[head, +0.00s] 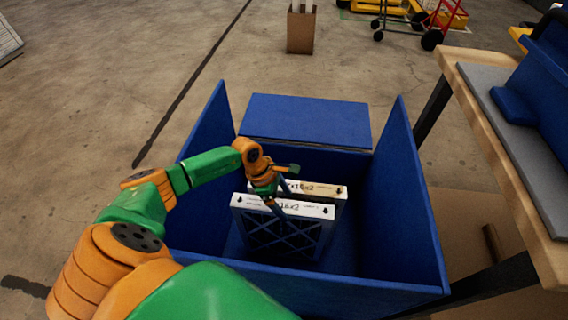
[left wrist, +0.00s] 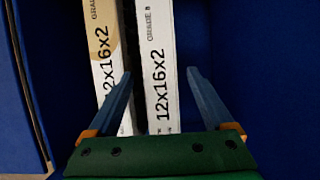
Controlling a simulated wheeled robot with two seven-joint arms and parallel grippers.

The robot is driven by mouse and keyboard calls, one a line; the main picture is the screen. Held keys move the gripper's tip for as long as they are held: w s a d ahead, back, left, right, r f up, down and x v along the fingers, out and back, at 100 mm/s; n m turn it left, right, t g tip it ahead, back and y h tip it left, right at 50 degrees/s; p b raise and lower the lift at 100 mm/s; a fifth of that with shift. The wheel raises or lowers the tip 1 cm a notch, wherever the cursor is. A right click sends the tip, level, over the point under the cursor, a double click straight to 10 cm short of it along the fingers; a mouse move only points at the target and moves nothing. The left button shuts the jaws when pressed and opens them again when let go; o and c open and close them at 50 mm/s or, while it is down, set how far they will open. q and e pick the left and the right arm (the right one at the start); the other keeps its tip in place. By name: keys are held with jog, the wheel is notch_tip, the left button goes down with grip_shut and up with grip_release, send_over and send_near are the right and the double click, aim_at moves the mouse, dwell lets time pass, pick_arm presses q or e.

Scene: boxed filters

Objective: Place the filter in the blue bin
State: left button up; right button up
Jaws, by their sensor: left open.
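The blue bin (head: 424,235) stands open in front of me with its flaps up. Two filters with white edges stand upright inside it, side by side: a near filter (head: 270,243) and a far filter (head: 325,191). Both edges read 12x16x2. My left gripper (head: 276,205) is inside the bin at the top of the near filter. In the left wrist view the open fingers lie on either side of the near filter's edge (left wrist: 158,70), with a gap on the right. The left finger is by the gap between it and the far filter (left wrist: 104,55). My right gripper is out of view.
A wooden table (head: 490,125) with a grey mat and blue items stands at the right. A cardboard box (head: 300,30) and carts (head: 425,20) are farther back.

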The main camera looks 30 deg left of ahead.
pick_arm(q)
jog(key=shift+r+p, duration=0.65)
jog(key=shift+r, duration=0.25)
jog(key=p+v, duration=0.1)
jog(key=v, duration=1)
jog(key=shift+a, duration=0.25)
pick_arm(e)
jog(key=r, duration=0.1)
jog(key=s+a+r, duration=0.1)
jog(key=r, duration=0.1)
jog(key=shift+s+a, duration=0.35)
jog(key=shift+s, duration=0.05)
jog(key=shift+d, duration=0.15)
